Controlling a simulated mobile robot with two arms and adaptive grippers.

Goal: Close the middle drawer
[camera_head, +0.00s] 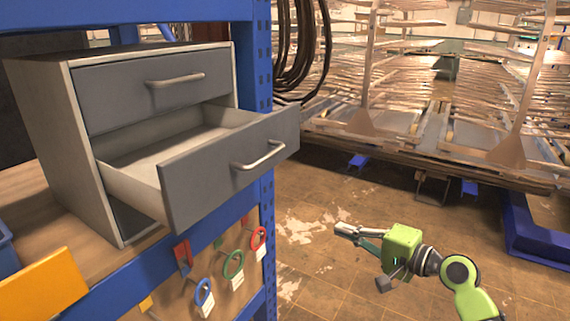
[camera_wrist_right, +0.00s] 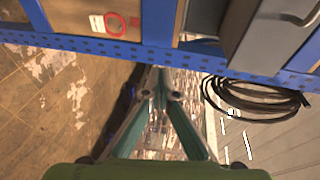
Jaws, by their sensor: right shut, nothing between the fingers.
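The grey drawer cabinet (camera_head: 48,130) stands on a wooden shelf at the left of the head view. Its middle drawer (camera_head: 200,180) is pulled well out, with an empty light interior and a bar handle (camera_head: 258,156). The top drawer (camera_head: 110,95) is shut. The lower part of the cabinet is mostly hidden behind the open drawer. My right gripper (camera_head: 348,231) is shut and empty, to the right of the drawer and lower, apart from it. In the wrist view its fingers (camera_wrist_right: 160,75) meet near the blue shelf beam. My left gripper is not in view.
A blue rack post (camera_head: 262,60) stands right behind the open drawer. Colored rings (camera_head: 233,264) hang on a panel below the shelf. An orange bin (camera_head: 40,290) is at the lower left. Black cables (camera_head: 300,50) hang behind. The floor around my right gripper is clear.

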